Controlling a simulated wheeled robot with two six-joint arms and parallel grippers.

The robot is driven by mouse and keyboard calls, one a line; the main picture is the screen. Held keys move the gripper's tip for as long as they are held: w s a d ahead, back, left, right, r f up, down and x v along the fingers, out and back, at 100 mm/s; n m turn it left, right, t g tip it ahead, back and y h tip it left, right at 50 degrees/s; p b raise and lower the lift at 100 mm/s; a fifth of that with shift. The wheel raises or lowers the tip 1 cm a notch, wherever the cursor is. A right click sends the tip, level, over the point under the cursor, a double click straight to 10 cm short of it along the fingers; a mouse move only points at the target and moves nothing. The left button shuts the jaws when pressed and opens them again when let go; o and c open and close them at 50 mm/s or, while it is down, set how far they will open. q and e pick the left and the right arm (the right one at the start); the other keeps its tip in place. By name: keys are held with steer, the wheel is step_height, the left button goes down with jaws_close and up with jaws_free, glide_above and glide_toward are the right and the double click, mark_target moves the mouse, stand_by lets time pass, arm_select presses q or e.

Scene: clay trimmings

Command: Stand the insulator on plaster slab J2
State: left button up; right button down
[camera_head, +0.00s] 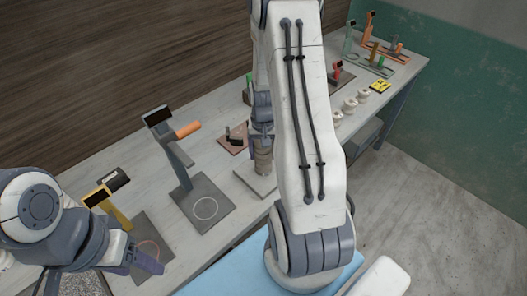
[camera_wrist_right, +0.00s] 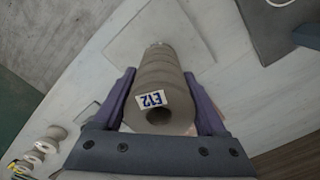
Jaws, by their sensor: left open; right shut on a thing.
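The insulator (camera_head: 263,160) is a grey-brown ribbed cylinder, upright in the head view. In the right wrist view the insulator (camera_wrist_right: 162,68) carries a white label reading E12. My right gripper (camera_head: 262,136) is shut on it from above; its purple fingers (camera_wrist_right: 160,82) lie on both sides. A pale grey slab (camera_head: 262,187) lies under the insulator, and this slab (camera_wrist_right: 118,38) also shows in the wrist view. No J2 mark is readable. I cannot tell whether the insulator touches the slab. My left gripper (camera_head: 147,263) is open and empty at the lower left.
A grey stand with an orange handle (camera_head: 188,130) and a ringed base (camera_head: 188,197) is left of the slab. A yellow stand (camera_head: 117,210) is farther left. A brownish plate (camera_head: 231,148) lies behind. White spools (camera_head: 349,104) stand right of my right arm.

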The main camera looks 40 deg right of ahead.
steer(key=shift+f, duration=0.15)
jaws_free()
steer(key=shift+r, duration=0.4)
step_height(320, 180, up, 12)
steer(key=shift+f+b, duration=0.15)
steer(key=shift+b, duration=0.75)
